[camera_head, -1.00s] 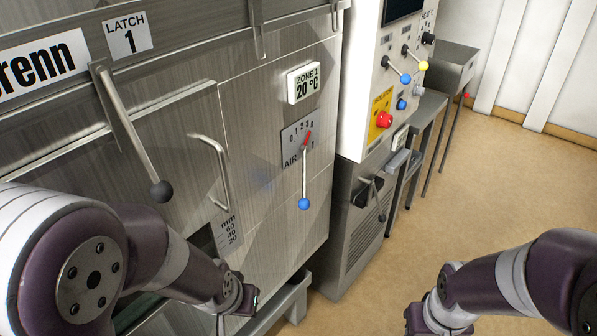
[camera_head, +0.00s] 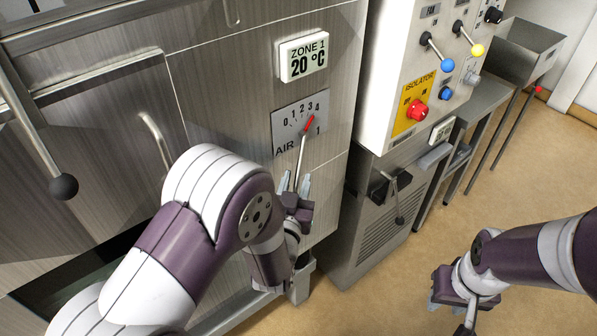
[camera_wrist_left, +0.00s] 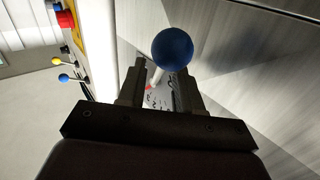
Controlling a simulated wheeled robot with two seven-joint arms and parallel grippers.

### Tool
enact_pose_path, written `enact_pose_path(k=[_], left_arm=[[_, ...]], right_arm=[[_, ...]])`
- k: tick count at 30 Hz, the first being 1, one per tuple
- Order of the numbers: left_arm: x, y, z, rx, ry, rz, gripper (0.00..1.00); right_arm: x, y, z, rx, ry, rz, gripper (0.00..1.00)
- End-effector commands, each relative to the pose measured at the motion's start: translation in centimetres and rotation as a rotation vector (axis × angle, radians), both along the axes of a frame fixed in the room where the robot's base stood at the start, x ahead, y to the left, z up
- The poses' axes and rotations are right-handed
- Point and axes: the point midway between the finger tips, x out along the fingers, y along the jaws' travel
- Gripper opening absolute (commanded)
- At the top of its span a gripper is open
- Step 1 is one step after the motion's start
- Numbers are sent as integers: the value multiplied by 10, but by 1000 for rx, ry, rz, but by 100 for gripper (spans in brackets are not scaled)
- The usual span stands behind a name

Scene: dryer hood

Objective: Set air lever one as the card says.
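Air lever one is a thin metal lever (camera_head: 301,160) on a grey scale plate (camera_head: 285,113) marked 0 to 4 and AIR 1. Its red pointer (camera_head: 309,124) points up and right, near the 3 and 4 end. My left gripper (camera_head: 295,184) is at the lever's lower end, its fingers apart on either side of the shaft. In the left wrist view the lever's blue ball (camera_wrist_left: 173,47) shows just beyond the open fingers (camera_wrist_left: 160,80); it is hidden in the head view. My right gripper (camera_head: 455,298) hangs at lower right, away from the panel; its opening is unclear. No card is readable.
A ZONE 1 display (camera_head: 303,57) reading 20 °C is above the plate. A latch lever with a black ball (camera_head: 63,186) hangs at left. A control box with a red isolator knob (camera_head: 416,109) stands to the right. Open floor (camera_head: 390,285) lies at lower right.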

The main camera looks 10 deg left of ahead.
Motion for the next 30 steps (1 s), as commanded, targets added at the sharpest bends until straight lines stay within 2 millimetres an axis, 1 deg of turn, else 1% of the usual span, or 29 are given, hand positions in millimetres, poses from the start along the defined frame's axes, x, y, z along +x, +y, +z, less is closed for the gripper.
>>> enact_pose_path(k=[1,3,6,10,16,17,18,19,20,24,26,29,30], left_arm=[[8,1,0,1,1,1,34],[16,1,0,0,0,1,34],[24,2,0,1,1,0,34],[28,1,0,1,1,-1,34],[28,1,0,1,1,-1,34],[28,1,0,1,2,-1,25],[28,1,0,1,2,-1,12],[28,1,0,1,1,-1,2],[28,1,0,1,2,-1,0],[28,1,-1,0,1,-1,0],[28,1,-4,-6,-6,0,0],[31,-1,-15,-38,-49,0,0],[33,-2,-19,-57,-75,-1,0]], right_arm=[[0,0,2,0,0,0,37],[0,0,2,0,0,0,37],[0,0,3,0,0,0,37],[0,0,3,0,0,0,37],[0,0,3,0,0,0,37],[0,0,3,0,0,0,37],[0,0,3,0,0,0,37],[0,0,3,0,0,0,37],[0,0,3,0,0,0,37],[0,0,2,0,0,0,37],[0,0,-4,0,0,0,37],[0,0,-29,0,0,0,37],[0,0,-41,0,0,0,37]])
